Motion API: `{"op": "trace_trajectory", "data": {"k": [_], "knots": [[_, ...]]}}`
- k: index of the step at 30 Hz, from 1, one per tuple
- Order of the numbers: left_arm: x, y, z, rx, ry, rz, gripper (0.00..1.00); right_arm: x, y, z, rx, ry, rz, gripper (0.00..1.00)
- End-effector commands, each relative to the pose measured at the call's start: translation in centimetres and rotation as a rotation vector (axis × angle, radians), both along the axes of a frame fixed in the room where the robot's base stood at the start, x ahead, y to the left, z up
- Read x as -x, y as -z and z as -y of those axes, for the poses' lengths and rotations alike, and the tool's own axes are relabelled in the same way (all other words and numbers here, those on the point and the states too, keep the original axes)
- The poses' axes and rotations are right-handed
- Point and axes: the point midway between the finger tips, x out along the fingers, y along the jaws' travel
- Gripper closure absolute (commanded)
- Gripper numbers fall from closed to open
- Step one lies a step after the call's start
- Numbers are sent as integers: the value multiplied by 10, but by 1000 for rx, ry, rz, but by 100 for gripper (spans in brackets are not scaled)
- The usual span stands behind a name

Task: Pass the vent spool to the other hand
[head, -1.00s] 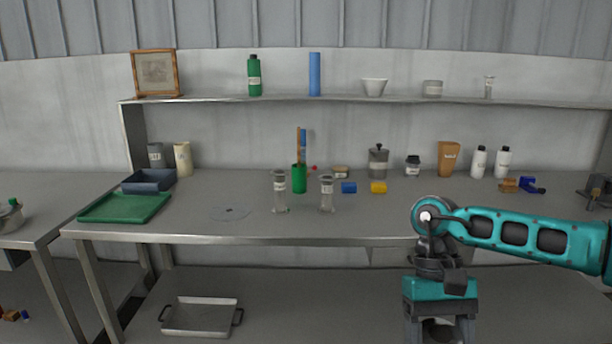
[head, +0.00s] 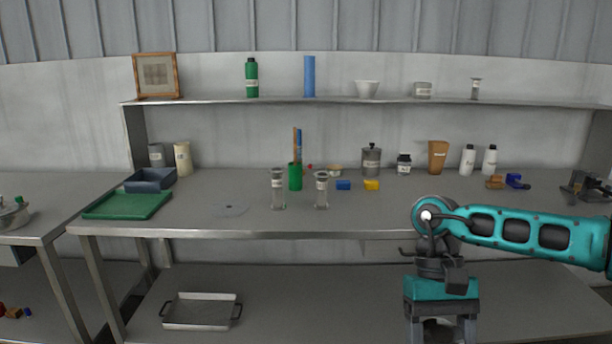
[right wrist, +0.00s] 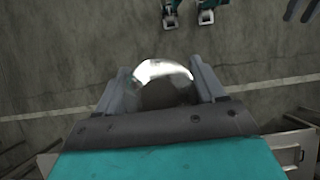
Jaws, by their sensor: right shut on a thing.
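My right gripper (head: 441,338) hangs at the lower right of the head view, in front of the workbench, pointing down. Its fingertips are cut off by the picture's bottom edge. It is shut on a shiny, rounded metal thing, which I take to be the vent spool (right wrist: 163,82). In the right wrist view the spool sits between the two grey fingers, and only its rounded end shows clearly. No label on it can be read.
The steel workbench (head: 330,217) carries two clear labelled cylinders (head: 278,190), a green tray (head: 128,204), a dark blue bin (head: 150,180) and small blocks. A metal pan (head: 201,311) lies on the lower shelf. Floor shows beneath the right gripper.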

Motion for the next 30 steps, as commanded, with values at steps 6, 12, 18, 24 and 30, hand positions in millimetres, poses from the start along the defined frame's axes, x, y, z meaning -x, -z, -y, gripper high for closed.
{"op": "trace_trajectory", "data": {"k": [6, 12, 18, 24, 30], "knots": [[2, 0, 0, 0, -1, -3, 57, 0, 4, 0, 0, 0, -1, 69], [2, 1, 0, 1, 0, -4, 57, 0, 3, -5, 0, -4, 0, 69], [2, 1, 0, 1, 0, -4, 57, -1, -3, -42, -1, -38, -1, 69], [2, 1, 0, 1, 0, -4, 57, -2, -14, -96, 0, -84, -1, 69], [2, 1, 0, 1, 0, -4, 57, -4, -24, -147, 0, -124, -1, 69]]}}
